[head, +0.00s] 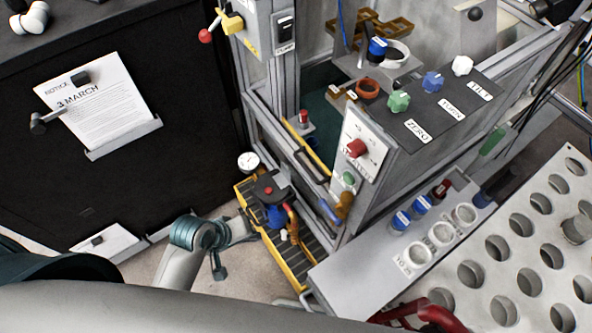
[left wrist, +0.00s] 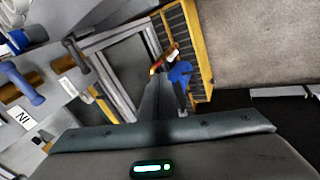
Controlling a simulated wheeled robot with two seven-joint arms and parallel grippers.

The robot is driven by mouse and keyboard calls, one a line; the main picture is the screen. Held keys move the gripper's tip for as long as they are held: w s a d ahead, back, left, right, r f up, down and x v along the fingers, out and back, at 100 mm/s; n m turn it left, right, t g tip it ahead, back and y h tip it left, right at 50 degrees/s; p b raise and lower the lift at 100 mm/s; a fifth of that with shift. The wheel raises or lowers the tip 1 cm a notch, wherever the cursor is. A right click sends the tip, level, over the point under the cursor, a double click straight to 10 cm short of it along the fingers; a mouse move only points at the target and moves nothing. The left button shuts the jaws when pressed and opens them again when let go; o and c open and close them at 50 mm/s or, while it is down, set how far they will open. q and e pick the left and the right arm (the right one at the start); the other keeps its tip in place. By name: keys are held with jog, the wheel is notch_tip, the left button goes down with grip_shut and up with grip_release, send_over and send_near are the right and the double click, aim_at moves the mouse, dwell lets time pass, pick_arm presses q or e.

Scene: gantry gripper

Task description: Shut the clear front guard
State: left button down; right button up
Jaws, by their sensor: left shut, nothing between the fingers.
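The front of the gantry machine shows a low grey-framed panel (head: 285,148) with a dark bar handle (head: 311,167), which I take to be the clear front guard. Above it I see into the machine, down to a green floor. The framed panel also shows in the left wrist view (left wrist: 125,68). How far the guard stands open I cannot tell. My left gripper (head: 248,229) is shut and empty, low in front of the machine, beside the yellow-edged step and below the guard, apart from the handle. My right gripper is not in view.
A blue and black device with a red knob (head: 272,192) and an orange hose stands on the yellow-edged black step (head: 293,262), close to my left gripper. A control panel with a red button (head: 357,148) is right of the guard. A perforated plate (head: 520,262) is at right.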

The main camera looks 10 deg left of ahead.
pick_arm(q)
jog(key=w+f+n+t+h, duration=0.1)
jog(key=w+n+t+h, duration=0.3)
jog(key=w+n, duration=1.6)
jog(key=shift+d+n+h, duration=0.3)
jog(key=shift+d+h, duration=0.1)
jog(key=shift+w+d+f, duration=0.1)
jog(key=shift+f, duration=0.1)
jog(key=x, duration=0.9)
jog(key=shift+w+d+f, duration=0.15)
jog(key=shift+w+d, duration=0.05)
jog(key=shift+w, duration=0.05)
